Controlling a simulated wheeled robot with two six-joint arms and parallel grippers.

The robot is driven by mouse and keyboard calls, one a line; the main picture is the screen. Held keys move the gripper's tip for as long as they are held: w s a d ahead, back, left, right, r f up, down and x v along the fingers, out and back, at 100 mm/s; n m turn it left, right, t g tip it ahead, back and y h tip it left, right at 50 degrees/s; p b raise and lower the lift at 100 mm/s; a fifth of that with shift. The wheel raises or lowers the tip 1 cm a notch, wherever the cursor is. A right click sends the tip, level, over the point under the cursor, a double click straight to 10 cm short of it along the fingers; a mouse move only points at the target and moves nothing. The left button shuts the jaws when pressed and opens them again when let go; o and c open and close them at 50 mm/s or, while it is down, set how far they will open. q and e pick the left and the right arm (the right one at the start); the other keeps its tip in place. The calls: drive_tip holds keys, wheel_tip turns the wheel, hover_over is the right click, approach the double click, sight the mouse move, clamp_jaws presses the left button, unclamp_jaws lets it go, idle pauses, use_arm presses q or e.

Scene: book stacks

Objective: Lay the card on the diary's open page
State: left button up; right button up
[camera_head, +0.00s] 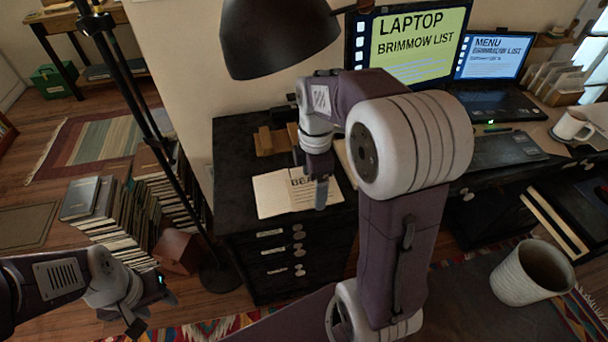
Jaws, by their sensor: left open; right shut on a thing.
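The diary (272,194) lies open on the black cabinet top, with bold letters and lines of text on its right page. My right gripper (320,190) points down over that right page and hides part of it. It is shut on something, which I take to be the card. The card's outline does not show clearly apart from the gripper and page, so I cannot tell whether it touches the page. My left gripper (148,312) is open and empty, low at the left, far from the diary.
A black lamp (278,38) hangs above the diary. Wooden blocks (275,140) stand behind it. Two screens (410,45), a white mug (572,126) and papers fill the desk at right. Book stacks (112,215) and a dark stand pole (150,130) are at left.

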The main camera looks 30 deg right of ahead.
drive_tip(key=shift+w+d+f, duration=0.15)
drive_tip(key=shift+w+f, duration=0.05)
drive_tip(key=shift+f, duration=0.1)
drive_tip(key=w+d+f, duration=0.1)
drive_tip(key=w+f, duration=0.1)
drive_tip(key=w, duration=0.1)
drive_tip(key=w+d+f, duration=0.1)
drive_tip(key=w+f, duration=0.1)
drive_tip(key=w, duration=0.1)
drive_tip(key=w+d+f, duration=0.2)
drive_tip(key=w, duration=0.1)
drive_tip(key=shift+w+b, duration=0.1)
drive_tip(key=shift+b, duration=0.2)
drive_tip(key=shift+w+d+f, duration=0.1)
drive_tip(key=shift+w+d, duration=0.05)
drive_tip(key=shift+d, duration=0.05)
wheel_tip(320, 180, down, 4)
drive_tip(key=shift+f+b, duration=0.1)
drive_tip(key=shift+b, duration=0.55)
